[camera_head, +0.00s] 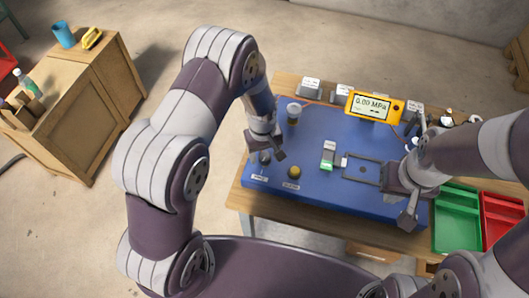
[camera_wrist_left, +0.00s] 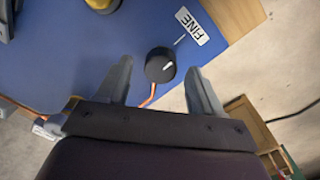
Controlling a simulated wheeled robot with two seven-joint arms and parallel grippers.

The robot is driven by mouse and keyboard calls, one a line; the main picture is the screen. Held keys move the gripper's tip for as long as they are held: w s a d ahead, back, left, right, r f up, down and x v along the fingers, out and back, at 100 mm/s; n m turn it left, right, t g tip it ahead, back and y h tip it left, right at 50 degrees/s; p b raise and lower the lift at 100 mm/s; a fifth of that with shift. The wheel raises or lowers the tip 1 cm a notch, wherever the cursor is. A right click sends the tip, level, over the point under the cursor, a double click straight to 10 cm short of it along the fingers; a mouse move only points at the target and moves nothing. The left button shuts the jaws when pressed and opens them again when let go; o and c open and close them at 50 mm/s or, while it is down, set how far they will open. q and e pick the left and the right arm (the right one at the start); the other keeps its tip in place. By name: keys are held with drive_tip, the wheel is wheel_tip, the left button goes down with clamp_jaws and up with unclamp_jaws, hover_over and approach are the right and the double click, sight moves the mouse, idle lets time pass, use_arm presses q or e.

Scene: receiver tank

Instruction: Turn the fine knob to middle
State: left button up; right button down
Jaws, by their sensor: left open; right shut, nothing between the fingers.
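The fine knob (camera_wrist_left: 160,65) is a round black knob with a white pointer mark, on the blue panel beside a white label reading FINE (camera_wrist_left: 192,26). In the left wrist view its mark points up and right, roughly toward a thin white line by the label. My left gripper (camera_wrist_left: 163,86) is open, its two fingers apart on either side of the knob's position; nothing is gripped. In the head view, my left gripper (camera_head: 266,148) is over the front left of the panel and partly hides the knob. My right gripper (camera_head: 407,212) is shut and empty at the panel's right front.
A yellow knob (camera_head: 294,172) stands close to the right on the blue panel (camera_head: 330,200). A yellow display (camera_head: 373,106) reads 0.00 MPa at the back. Green (camera_head: 457,235) and red (camera_head: 502,222) trays lie at the right. A wooden cabinet (camera_head: 75,100) stands apart at left.

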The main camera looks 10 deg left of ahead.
sight(263, 156)
use_arm(q)
wheel_tip(263, 156, up, 12)
drive_tip(key=b, duration=0.1)
drive_tip(key=shift+s+a, duration=0.15)
drive_tip(key=shift+a, duration=0.05)
drive_tip(key=s+a+r+m, duration=0.2)
drive_tip(key=s+m, duration=0.1)
drive_tip(key=s, duration=0.3)
drive_tip(key=s+a+r+m+t, duration=0.1)
drive_tip(key=s+a+r+m, duration=0.1)
drive_tip(key=s, duration=0.5)
drive_tip(key=shift+s+a+m, duration=0.25)
drive_tip(key=shift+a+m, duration=0.4)
drive_tip(key=shift+m, duration=0.25)
drive_tip(key=shift+s, duration=0.1)
